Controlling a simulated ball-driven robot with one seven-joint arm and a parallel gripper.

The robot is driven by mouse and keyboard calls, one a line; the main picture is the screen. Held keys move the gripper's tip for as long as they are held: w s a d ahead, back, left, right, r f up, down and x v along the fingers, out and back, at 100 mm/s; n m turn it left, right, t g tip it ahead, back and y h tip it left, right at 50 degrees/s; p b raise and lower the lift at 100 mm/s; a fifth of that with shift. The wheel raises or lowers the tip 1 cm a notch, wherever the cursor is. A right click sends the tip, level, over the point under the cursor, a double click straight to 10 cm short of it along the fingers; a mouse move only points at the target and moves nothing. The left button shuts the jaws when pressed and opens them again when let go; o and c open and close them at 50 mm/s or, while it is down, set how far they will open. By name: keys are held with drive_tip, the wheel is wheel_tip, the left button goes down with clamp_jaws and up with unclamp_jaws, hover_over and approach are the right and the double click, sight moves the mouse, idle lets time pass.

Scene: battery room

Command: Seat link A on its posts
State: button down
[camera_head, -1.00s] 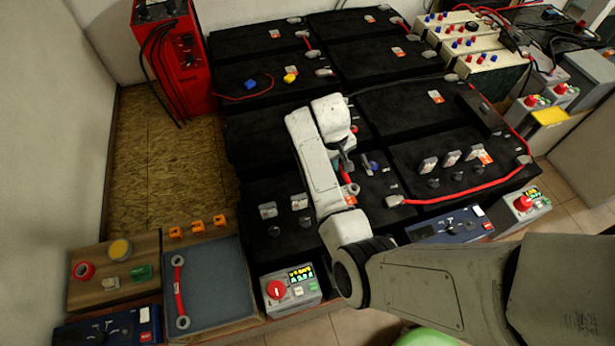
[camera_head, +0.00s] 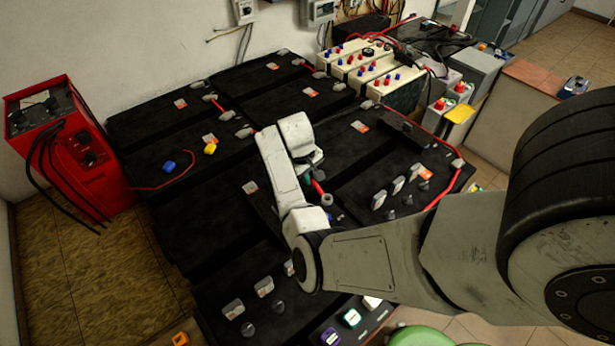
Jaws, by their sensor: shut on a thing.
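My gripper (camera_head: 309,168) is partly hidden behind my white wrist, over the middle of the black battery bank. It is shut on a short red link (camera_head: 318,187). One grey ring end of this link (camera_head: 327,199) shows at its near, lower end; the other end is hidden at the fingers. I cannot tell whether the link touches a post or hangs above the batteries. Several grey posts stand on the batteries, such as one at the near right (camera_head: 392,214) and one at the near left (camera_head: 278,306). The posts beneath the link are hidden.
A red charger (camera_head: 62,150) with black cables stands at the left. Blue (camera_head: 169,167) and yellow (camera_head: 210,148) clips lie on a far-left battery. A longer red link (camera_head: 446,190) runs along the right edge. Pale cell packs (camera_head: 366,70) stand at the back.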

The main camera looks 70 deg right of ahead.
wheel_tip(320, 180, down, 7)
drive_tip(key=b, duration=0.5)
drive_tip(key=shift+r, duration=0.15)
drive_tip(key=shift+p, duration=0.4)
idle(1.2)
drive_tip(key=shift+f+b, duration=0.55)
drive_tip(key=shift+f, duration=0.6)
idle(1.9)
drive_tip(key=c, duration=0.6)
unclamp_jaws()
drive_tip(key=shift+r+p, duration=3.85)
drive_tip(key=shift+r, duration=0.15)
